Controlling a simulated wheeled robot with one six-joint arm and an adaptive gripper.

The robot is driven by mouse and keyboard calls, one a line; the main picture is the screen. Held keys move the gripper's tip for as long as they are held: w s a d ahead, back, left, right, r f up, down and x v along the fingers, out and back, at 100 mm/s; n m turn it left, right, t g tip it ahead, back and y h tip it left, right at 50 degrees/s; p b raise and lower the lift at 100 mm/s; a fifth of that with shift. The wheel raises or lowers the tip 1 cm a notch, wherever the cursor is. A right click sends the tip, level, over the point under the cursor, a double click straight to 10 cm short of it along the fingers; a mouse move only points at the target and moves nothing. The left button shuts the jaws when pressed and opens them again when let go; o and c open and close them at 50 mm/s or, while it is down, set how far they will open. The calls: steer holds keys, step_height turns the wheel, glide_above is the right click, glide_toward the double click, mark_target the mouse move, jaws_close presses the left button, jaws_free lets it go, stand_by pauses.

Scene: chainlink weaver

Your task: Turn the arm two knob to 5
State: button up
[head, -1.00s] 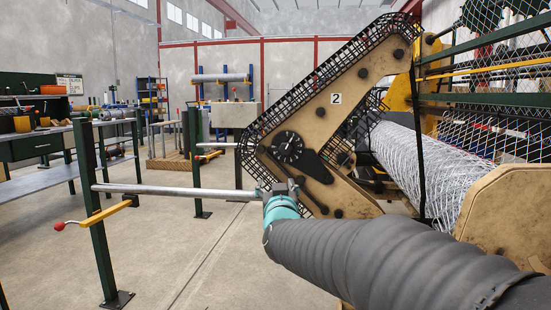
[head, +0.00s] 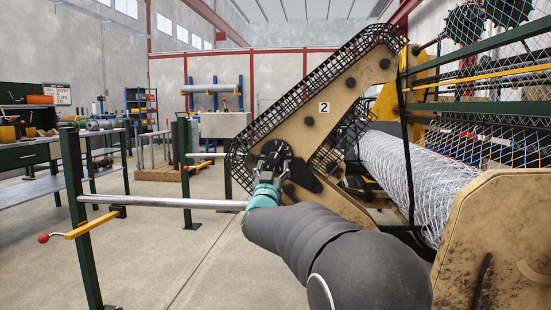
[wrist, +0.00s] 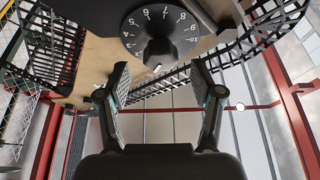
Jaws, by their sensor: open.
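The arm marked "2" (head: 345,92) is a tan panel edged with black chain mesh. Its black knob (wrist: 157,45) shows in the wrist view at top centre, on a round dial (wrist: 136,27) with white numbers. A white mark is at the knob's lower end in that view; I cannot tell its exact setting. In the head view the dial (head: 274,149) is partly hidden by my gripper (head: 270,168). In the wrist view my gripper (wrist: 160,78) is open, its two fingers apart and empty, with the knob just beyond and between them.
A dark pointed lever (head: 303,176) is right of the dial. A wire mesh roll (head: 410,170) and a tan end plate (head: 500,235) stand at right. A grey bar on a green post (head: 75,200) is at left.

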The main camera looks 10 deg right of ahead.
mark_target(275, 160)
steer(key=shift+x, duration=2.55)
steer(key=c, duration=1.2)
